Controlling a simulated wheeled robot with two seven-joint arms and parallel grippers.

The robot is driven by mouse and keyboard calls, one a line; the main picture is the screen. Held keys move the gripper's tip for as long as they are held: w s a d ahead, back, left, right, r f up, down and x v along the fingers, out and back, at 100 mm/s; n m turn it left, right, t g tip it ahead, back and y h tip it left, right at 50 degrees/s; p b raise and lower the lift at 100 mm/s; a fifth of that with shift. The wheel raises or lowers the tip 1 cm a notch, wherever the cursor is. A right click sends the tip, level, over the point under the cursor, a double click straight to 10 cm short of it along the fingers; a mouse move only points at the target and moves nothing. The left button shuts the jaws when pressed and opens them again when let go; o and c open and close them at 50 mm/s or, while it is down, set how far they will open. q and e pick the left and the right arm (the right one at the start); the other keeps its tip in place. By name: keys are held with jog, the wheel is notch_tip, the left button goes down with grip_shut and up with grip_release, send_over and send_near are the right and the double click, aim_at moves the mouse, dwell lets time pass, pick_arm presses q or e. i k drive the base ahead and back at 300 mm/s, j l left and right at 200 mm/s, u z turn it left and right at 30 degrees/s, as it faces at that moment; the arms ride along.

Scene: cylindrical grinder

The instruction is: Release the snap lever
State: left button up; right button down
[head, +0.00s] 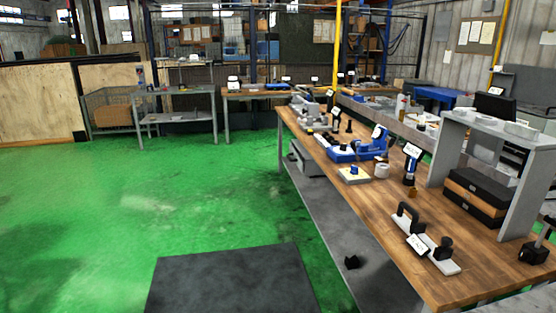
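Neither of my grippers is in view. A snap lever cannot be made out for certain at this distance. On the long wooden workbench (340,186) at the right stands a blue machine (362,148) with a small sign on it. Nearer, a light grey base plate (436,260) carries a black arched handle (408,216), a black knob (441,249) and a tilted label (417,245). Further back on the bench is a grey machine (318,118) with black parts.
A dark mat (232,284) lies on the green floor (130,215), which is open at the left. The bench has a lower shelf (318,221). Black and wood-coloured boxes (479,195) sit under a grey stand (505,130). More tables (176,92) stand at the back.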

aim_at(353, 144)
jog(key=i, duration=1.75)
jog(key=i+z, duration=0.25)
jog(key=k, duration=0.1)
